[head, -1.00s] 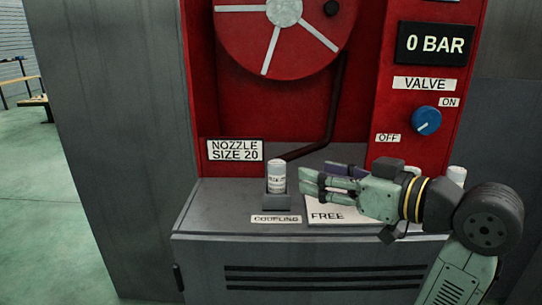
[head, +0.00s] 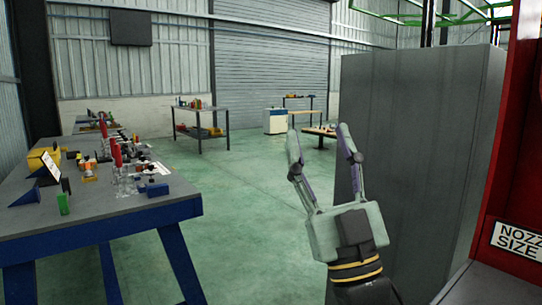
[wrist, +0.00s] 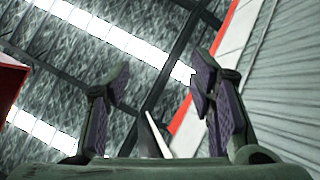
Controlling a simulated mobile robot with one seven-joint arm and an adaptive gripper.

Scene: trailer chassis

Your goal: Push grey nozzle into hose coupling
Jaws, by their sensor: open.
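My gripper (head: 318,138) is open and empty, raised with its fingers pointing up in the head view. In the wrist view its two purple-padded fingers (wrist: 160,85) stand wide apart with nothing between them. The grey nozzle and the hose coupling are not visible in either current view. Only a slice of the red hose station (head: 505,140) shows at the right edge, with part of its nozzle-size sign (head: 518,240).
A large grey cabinet side (head: 420,170) stands right of my gripper. A workbench (head: 110,225) with blue legs and several tools and bottles stands at the left. Farther tables (head: 205,110) stand near the roller shutter (head: 270,65). The green floor (head: 240,225) between is open.

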